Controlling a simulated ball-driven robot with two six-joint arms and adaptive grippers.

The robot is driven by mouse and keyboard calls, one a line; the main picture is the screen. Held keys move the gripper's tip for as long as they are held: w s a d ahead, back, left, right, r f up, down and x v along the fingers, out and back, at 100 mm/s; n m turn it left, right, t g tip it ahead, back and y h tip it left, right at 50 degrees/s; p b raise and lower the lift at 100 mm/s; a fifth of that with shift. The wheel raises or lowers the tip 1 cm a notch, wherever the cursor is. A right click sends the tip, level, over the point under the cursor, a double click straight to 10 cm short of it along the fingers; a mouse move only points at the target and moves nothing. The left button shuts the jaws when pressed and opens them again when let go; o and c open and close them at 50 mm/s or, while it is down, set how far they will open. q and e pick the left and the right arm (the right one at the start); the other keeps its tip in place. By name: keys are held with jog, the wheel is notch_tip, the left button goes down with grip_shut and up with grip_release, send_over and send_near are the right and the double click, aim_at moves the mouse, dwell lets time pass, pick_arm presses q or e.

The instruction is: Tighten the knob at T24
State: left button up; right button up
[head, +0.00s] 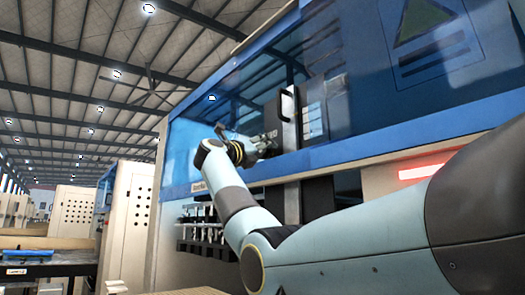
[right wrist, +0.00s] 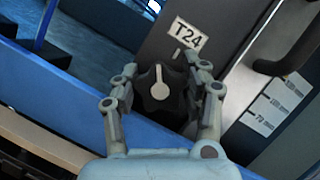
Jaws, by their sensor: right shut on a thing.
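The knob (right wrist: 159,91) is a black star-shaped one with a pale pointer bar on its face. It sits on a dark upright plate below a white label (right wrist: 187,34) reading T24 in the right wrist view. My right gripper (right wrist: 163,84) has its two fingers around the knob, one on each side, shut on it. In the head view my right gripper (head: 262,146) reaches up to the machine front; the knob is hidden there. My left gripper is in neither view.
The blue machine (head: 370,110) has a tinted window and a black handle (head: 286,104) close to the right gripper.

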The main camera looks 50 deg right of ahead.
jog(key=shift+f+m, duration=0.1)
jog(key=shift+m, duration=0.2)
jog(key=shift+m+g+b, duration=0.5)
jog(key=shift+m, duration=0.3)
jog(key=shift+m+g+h, duration=0.3)
jog(key=shift+m+g, duration=0.3)
jog(key=shift+m, duration=0.4)
jog(key=m+g, duration=0.1)
jog(key=m, duration=0.2)
jog(key=shift+g, duration=0.3)
jog(key=shift+s+m+g+p, duration=0.1)
jog(key=shift+m+g+p, duration=0.6)
jog(key=shift+m, duration=0.7)
jog(key=o, duration=0.9)
jog(key=shift+a, duration=0.1)
